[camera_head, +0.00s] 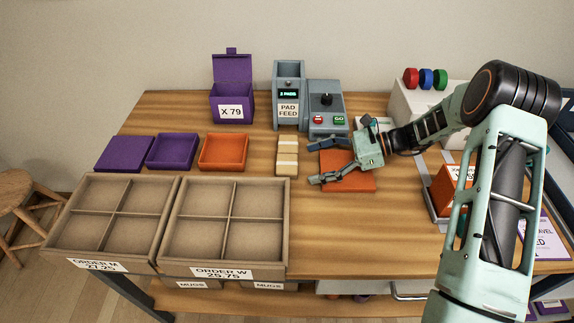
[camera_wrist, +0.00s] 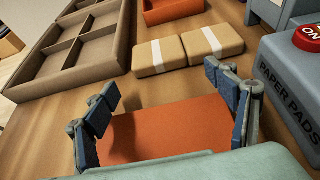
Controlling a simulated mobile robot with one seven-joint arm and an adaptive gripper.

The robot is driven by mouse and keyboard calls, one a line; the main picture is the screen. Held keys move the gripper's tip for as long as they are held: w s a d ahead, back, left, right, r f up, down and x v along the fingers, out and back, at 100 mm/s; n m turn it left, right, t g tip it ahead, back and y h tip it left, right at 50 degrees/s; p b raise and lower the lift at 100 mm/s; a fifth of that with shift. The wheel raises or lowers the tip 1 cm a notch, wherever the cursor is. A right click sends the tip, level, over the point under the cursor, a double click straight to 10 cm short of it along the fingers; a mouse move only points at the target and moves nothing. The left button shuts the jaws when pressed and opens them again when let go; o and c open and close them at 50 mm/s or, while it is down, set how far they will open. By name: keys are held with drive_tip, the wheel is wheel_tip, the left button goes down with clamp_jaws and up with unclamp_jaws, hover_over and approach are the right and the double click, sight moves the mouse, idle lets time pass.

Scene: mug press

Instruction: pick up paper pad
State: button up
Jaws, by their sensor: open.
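Two tan paper pads with pale bands lie side by side on the wooden table (camera_head: 250,190) in the head view, the far one (camera_head: 288,143) and the near one (camera_head: 287,168). In the wrist view they are the left pad (camera_wrist: 158,57) and the right pad (camera_wrist: 212,42), ahead of the fingertips. My gripper (camera_head: 312,163) is open and empty, its fingers pointing left toward the pads, with a small gap between. It also shows in the wrist view (camera_wrist: 160,85). Below it lies a flat orange panel (camera_head: 350,183), partly hidden by the fingers.
The grey pad feed (camera_head: 289,80) and a control box (camera_head: 326,105) with red and green buttons stand behind. Left are an orange tray (camera_head: 223,152), a purple tray (camera_head: 172,151) and divided order trays (camera_head: 112,215) (camera_head: 222,225). A purple box (camera_head: 231,90) stands at the back.

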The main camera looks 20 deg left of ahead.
sight(287, 166)
drive_tip(key=x, duration=0.2)
drive_tip(key=shift+a+f, duration=0.1)
drive_tip(key=shift+a, duration=0.15)
drive_tip(key=shift+c, duration=0.4)
drive_tip(key=c, duration=0.9)
drive_tip(key=shift+o, duration=0.2)
